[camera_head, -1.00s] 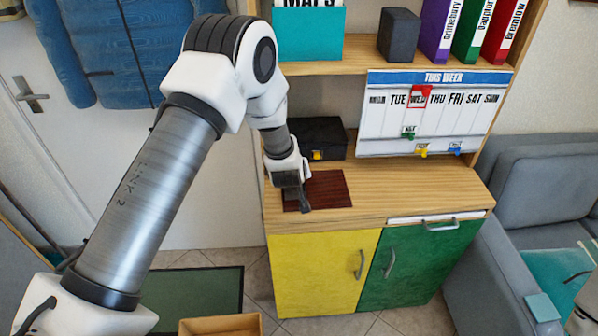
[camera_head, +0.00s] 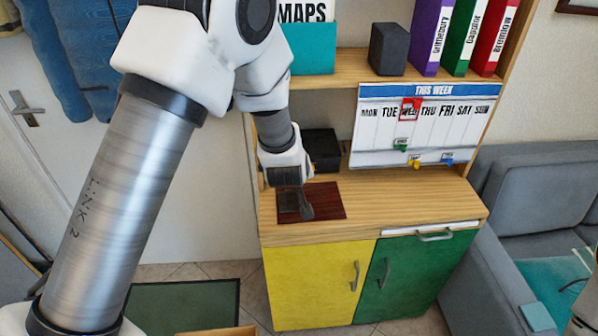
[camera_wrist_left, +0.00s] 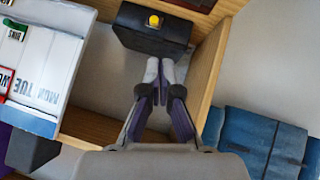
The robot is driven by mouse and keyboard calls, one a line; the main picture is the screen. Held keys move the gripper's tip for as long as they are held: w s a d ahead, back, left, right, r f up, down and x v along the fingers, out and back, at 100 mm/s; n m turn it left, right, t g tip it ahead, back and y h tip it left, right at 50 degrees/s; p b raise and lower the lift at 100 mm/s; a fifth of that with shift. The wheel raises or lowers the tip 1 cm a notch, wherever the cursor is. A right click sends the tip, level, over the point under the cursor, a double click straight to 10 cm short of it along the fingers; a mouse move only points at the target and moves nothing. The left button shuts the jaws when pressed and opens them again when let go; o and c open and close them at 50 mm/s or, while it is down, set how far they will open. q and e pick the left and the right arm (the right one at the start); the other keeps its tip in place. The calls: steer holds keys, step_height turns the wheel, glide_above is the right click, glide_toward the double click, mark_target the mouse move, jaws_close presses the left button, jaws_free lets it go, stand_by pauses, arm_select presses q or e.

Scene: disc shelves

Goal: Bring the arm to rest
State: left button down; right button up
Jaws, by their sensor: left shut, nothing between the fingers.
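My left arm comes in from the left in the head view and reaches over the wooden cabinet top. My left gripper (camera_head: 304,213) points down in front of the dark red mat (camera_head: 330,198), and its fingers look shut and empty. I cannot tell whether they touch the mat. In the left wrist view the two fingers (camera_wrist_left: 160,80) meet at their tips close to the black box (camera_wrist_left: 150,32) with a yellow latch.
The black box (camera_head: 322,148) stands behind the mat. The week board (camera_head: 425,130) with coloured clips leans at the back right. A shelf (camera_head: 345,72) with binders is above. The right half of the cabinet top (camera_head: 400,205) is clear. A grey sofa (camera_head: 530,180) stands right.

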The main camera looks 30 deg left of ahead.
arm_select(q)
steer(key=s+f+m+g, duration=0.1)
steer(key=s+f+g, duration=0.2)
steer(key=s+f, duration=0.7)
steer(key=s+f+m+g, duration=0.1)
steer(key=s+f+g, duration=0.2)
steer(key=s+f, duration=0.7)
steer(key=s+d+f+m+g+h, duration=0.1)
steer(key=s+f+m, duration=0.1)
steer(key=s, duration=0.5)
steer(key=s+d+f+m+g+h, duration=0.1)
steer(key=s+f+m+g+h, duration=0.1)
steer(key=s, duration=0.6)
step_height(320, 180, down, 2)
steer(key=shift+s+d+m, duration=0.15)
steer(key=shift+d+m, duration=0.25)
steer(key=shift+m, duration=0.3)
